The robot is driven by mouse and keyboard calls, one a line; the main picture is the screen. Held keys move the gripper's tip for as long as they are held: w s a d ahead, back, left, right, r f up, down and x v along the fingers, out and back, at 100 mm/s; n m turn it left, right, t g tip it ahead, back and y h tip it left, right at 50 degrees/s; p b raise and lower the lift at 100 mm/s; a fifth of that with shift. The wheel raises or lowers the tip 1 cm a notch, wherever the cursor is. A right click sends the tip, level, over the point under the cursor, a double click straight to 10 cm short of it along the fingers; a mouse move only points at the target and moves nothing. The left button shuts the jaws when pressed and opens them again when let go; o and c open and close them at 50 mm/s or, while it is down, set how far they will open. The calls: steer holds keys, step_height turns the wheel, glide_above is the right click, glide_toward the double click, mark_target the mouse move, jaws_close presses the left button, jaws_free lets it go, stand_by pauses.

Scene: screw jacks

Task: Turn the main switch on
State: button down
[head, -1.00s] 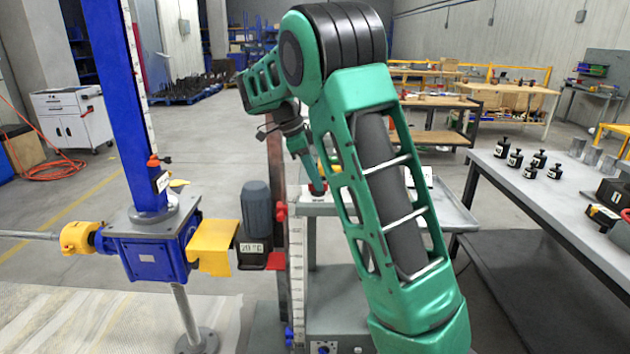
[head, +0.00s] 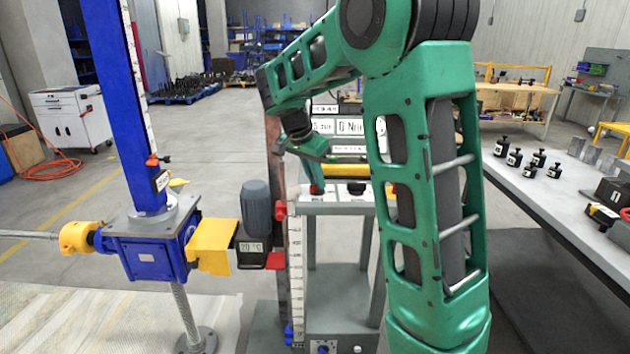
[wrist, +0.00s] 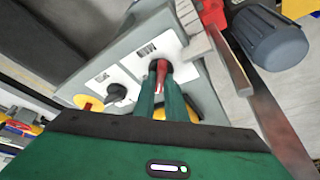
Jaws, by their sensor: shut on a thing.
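The main switch is a red handle (wrist: 161,66) on a white label plate of the grey control panel (wrist: 196,84) in the wrist view. The plate's lettering is hard to read. My gripper (wrist: 161,80) is shut on the red handle, with its two green fingers on either side of it. In the head view my gripper (head: 315,178) reaches down to the panel (head: 340,207), and a bit of the red handle (head: 317,189) shows below it. The base of the handle is partly hidden by the fingers.
A black knob (wrist: 116,92) and a yellow part (wrist: 88,102) sit beside the switch on the panel. The grey motor (head: 257,208) and blue screw jack (head: 155,250) stand left. A bench with black weights (head: 535,160) stands right.

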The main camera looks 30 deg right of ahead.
steer(key=n, duration=0.2)
steer(key=n+t, duration=0.1)
steer(key=n, duration=0.1)
steer(key=shift+s+n+y, duration=0.2)
steer(key=shift+n+y, duration=0.1)
steer(key=shift+y, duration=0.1)
steer(key=shift+s+n+t+y, duration=0.1)
steer(key=shift+n+t+y, duration=0.5)
steer(key=shift+n, duration=1.3)
steer(key=shift+f, duration=0.1)
steer(key=c, duration=1.8)
jaws_free()
steer(key=shift+r, duration=0.55)
steer(key=v, duration=0.9)
steer(key=shift+s+a+r, duration=0.2)
steer(key=shift+s+r, duration=0.1)
